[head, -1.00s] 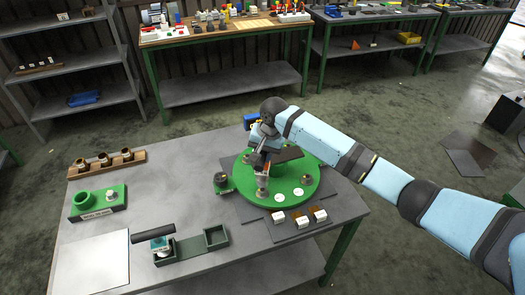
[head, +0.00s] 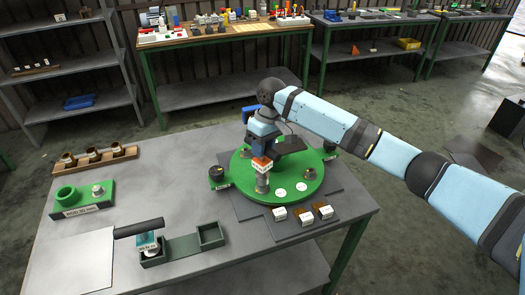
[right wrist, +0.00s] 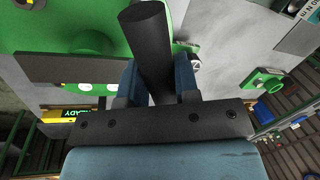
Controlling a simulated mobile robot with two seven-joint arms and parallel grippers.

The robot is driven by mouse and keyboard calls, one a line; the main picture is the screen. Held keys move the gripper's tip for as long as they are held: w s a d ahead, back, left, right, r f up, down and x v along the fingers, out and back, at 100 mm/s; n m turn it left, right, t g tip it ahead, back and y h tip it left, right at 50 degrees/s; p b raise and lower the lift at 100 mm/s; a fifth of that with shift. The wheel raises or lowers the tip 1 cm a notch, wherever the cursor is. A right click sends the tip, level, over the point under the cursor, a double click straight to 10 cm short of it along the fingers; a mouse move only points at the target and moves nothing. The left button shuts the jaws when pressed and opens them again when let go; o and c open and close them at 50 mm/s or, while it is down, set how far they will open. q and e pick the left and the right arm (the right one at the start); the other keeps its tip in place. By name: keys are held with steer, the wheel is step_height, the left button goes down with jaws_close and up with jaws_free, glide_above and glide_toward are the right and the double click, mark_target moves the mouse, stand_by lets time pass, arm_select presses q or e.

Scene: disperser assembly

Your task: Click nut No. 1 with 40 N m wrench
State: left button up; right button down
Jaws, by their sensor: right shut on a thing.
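My right gripper (head: 263,148) is over the round green plate (head: 240,185). In the right wrist view it is shut on a black cylindrical handle (right wrist: 150,40), held between blue fingers. An orange-and-white block (head: 262,164), seemingly the held tool's head, sits just below the gripper. It is directly above a metal post with a nut (head: 262,184) at the plate's front; I cannot tell whether they touch. Another metal post (head: 310,173) stands at the plate's right. The nut numbers and the held tool's torque marking are not readable. My left gripper is not in view.
A tool with a black handle (head: 139,228) and teal head rests in a green tray (head: 183,246). Several small white-and-brown blocks, including one (head: 305,219), lie before the plate. A wooden rack (head: 97,160) and green fixture (head: 70,198) stand left. The table's middle is clear.

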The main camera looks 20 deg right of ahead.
steer(key=n, duration=0.1)
steer(key=r+n+p, duration=0.1)
steer(key=shift+n, duration=0.4)
steer(key=n, duration=0.1)
steer(key=n+p, duration=0.1)
steer(key=shift+f+n+g+h, duration=0.2)
steer(key=shift+n+g+h, duration=0.2)
steer(key=shift+w+f+n+p, duration=0.15)
steer(key=shift+n+p, duration=0.35)
steer(key=shift+n, duration=0.7)
steer(key=shift+f+n+h, duration=0.15)
steer(key=shift+n+h, duration=0.25)
steer(key=shift+n, duration=0.8)
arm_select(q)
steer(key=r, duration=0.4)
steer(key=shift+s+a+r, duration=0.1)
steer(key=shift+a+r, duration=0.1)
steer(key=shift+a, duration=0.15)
arm_select(e)
steer(key=shift+n, duration=0.3)
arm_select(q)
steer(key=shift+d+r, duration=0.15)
